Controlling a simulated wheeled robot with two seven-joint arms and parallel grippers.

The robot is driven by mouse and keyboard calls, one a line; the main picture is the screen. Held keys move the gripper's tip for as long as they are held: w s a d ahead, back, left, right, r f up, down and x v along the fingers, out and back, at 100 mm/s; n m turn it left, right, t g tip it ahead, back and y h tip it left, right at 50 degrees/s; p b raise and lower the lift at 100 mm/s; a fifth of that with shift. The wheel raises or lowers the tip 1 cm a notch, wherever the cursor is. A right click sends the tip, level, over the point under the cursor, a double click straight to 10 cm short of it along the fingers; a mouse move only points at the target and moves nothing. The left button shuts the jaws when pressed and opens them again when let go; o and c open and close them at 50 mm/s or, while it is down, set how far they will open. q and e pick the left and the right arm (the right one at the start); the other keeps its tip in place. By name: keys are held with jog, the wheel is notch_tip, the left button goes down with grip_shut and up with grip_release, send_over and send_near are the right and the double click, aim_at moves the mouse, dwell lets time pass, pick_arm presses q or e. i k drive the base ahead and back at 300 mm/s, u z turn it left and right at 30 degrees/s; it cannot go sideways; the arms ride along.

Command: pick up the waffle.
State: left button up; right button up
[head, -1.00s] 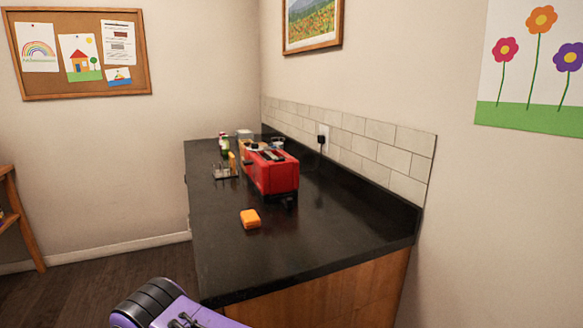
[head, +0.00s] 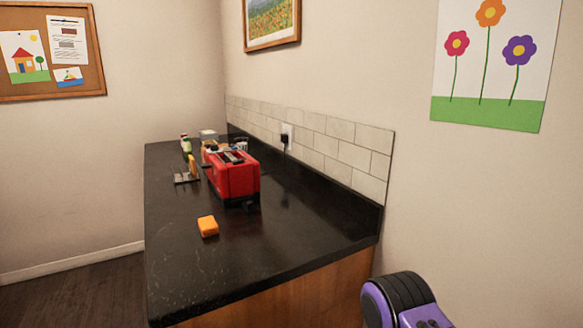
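A small orange block (head: 208,226) lies alone on the black countertop (head: 270,255), in front of the toaster. I cannot tell from its plain faces whether it is the waffle. A yellow-brown slice (head: 192,165) stands upright in a small metal rack (head: 186,178) left of the toaster. It is too small to identify surely. Neither of my grippers shows in the head view. Only a purple and black part of my arm is at the lower right, apart from the counter.
A red toaster (head: 236,180) stands on the counter behind the orange block. Small bottles (head: 186,144) and other items crowd the far end. A tiled backsplash (head: 320,142) with a plugged outlet (head: 286,136) runs along the right. The near countertop is clear.

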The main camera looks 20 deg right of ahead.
aim_at(192, 162)
jog(key=z, duration=0.1)
jog(key=i, duration=1)
